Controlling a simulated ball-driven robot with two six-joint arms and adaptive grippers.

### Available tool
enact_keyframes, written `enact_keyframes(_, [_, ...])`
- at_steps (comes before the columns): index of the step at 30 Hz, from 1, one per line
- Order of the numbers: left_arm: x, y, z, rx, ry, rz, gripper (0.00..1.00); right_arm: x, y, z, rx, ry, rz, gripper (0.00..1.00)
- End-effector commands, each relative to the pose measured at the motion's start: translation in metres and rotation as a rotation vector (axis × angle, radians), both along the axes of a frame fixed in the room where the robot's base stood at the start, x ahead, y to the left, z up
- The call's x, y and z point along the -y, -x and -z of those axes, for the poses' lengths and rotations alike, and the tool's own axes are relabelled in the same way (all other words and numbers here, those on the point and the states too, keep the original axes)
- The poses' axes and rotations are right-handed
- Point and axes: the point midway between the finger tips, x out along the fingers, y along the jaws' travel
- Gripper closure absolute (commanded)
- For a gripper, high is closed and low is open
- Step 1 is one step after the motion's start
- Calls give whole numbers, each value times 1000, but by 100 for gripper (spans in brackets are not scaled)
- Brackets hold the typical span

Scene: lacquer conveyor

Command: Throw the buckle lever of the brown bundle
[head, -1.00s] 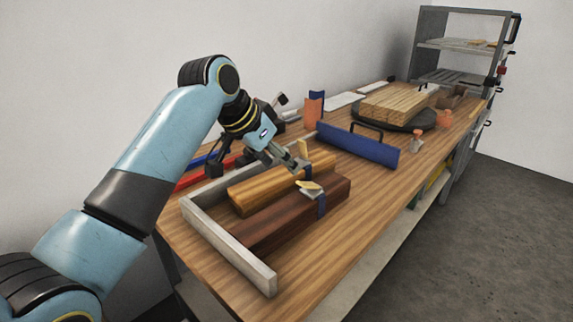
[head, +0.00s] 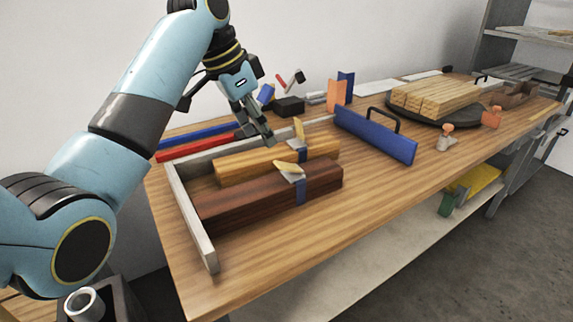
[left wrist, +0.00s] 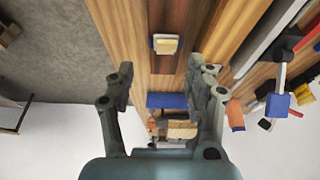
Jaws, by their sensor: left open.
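The dark brown bundle (head: 245,200) lies on the table nearest me, inside an L-shaped grey frame. A blue strap (head: 300,190) goes around it, with a metal buckle and a pale wooden lever (head: 288,167) tilted low on top. The left wrist view shows this buckle lever (left wrist: 166,45) from above, ahead between the fingers. A lighter yellow-brown bundle (head: 235,169) lies behind it, its lever (head: 299,130) standing up. My left gripper (head: 262,138) is open and empty, above the lighter bundle and left of both levers. It also shows in the left wrist view (left wrist: 160,88). My right gripper is not in view.
The grey frame (head: 190,212) borders the bundles at left and back. A blue block with a black handle (head: 375,135) stands to their right. Red (head: 200,146) and blue bars lie behind. Farther right, light planks (head: 430,97) rest on a dark disc.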

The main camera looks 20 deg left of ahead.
Motion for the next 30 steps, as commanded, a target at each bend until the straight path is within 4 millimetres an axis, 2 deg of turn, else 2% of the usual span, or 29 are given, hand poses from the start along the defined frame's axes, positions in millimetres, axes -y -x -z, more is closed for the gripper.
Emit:
enact_keyframes(5, [-1,-10,-4,26,-3,-3,46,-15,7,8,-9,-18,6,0])
enact_keyframes(11, [7,-18,24,25,-1,-3,46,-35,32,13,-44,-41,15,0])
enact_keyframes(16, [15,-29,56,25,-1,-3,46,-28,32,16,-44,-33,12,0])
enact_keyframes(21, [22,-36,80,26,-1,-3,46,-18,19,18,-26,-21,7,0])
enact_keyframes(30, [24,-40,91,28,-4,-3,46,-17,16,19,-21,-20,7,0])
